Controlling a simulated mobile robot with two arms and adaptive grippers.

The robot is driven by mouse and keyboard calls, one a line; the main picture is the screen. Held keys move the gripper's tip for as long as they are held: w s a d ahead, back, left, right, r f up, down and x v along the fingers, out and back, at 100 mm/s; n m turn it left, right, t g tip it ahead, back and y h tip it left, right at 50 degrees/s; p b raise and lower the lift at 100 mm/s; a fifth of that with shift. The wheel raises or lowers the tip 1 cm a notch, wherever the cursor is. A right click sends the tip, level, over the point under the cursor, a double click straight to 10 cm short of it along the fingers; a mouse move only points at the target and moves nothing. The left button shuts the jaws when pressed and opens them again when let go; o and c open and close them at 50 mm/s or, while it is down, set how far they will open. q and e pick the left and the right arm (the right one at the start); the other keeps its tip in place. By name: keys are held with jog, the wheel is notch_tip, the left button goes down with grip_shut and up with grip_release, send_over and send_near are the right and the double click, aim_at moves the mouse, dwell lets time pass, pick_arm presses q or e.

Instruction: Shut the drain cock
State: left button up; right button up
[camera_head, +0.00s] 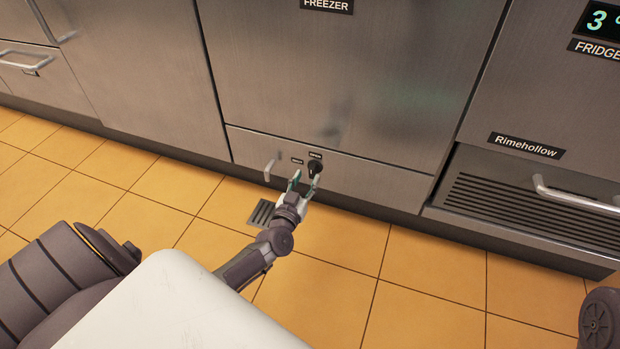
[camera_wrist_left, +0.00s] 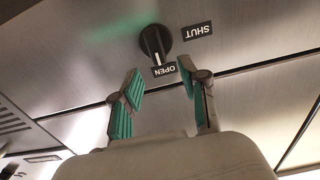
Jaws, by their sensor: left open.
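The drain cock (camera_head: 315,167) is a round black knob on the low steel panel under the freezer door. It also shows in the left wrist view (camera_wrist_left: 155,42), which is upside down. The white line on the knob points at the OPEN label (camera_wrist_left: 163,70). The SHUT label (camera_wrist_left: 197,33) sits to the side of the knob. My left gripper (camera_head: 305,181) is open and empty just in front of the panel. In the left wrist view its green-padded fingers (camera_wrist_left: 160,74) are apart, short of the knob, with the OPEN label between their tips. My right gripper is out of view.
A floor grate (camera_head: 261,212) lies below. A slatted grill (camera_head: 520,207) with a bar handle (camera_head: 575,199) is at the right. The tiled floor in front is clear.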

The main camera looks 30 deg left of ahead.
aim_at(311, 170)
pick_arm(q)
jog(key=shift+b+x, duration=0.6)
jog(key=shift+x, duration=1.15)
grip_shut()
